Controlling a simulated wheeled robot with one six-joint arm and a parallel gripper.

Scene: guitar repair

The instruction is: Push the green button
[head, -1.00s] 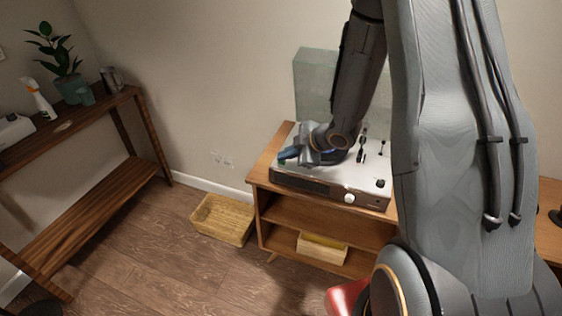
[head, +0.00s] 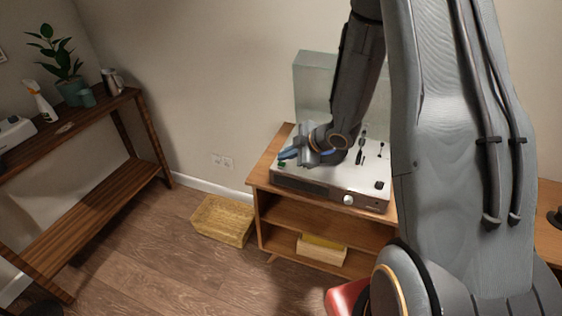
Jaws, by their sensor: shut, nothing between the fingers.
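The green button (head: 282,164) shows as a small dark green spot at the left end of the top of a white and dark turntable-like device (head: 318,187). The device stands on a wooden cabinet. My gripper (head: 284,154) is over the left part of the device, its blue-tipped fingers pointing left and shut with nothing between them. The fingertips appear just above and behind the button; I cannot tell whether they touch it. My wrist hides part of the device's top.
The device's clear lid (head: 312,80) stands raised behind my arm. The wooden cabinet (head: 258,172) holds a yellowish box (head: 322,250) on a lower shelf. A wooden shelf table (head: 110,180) stands at the far left.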

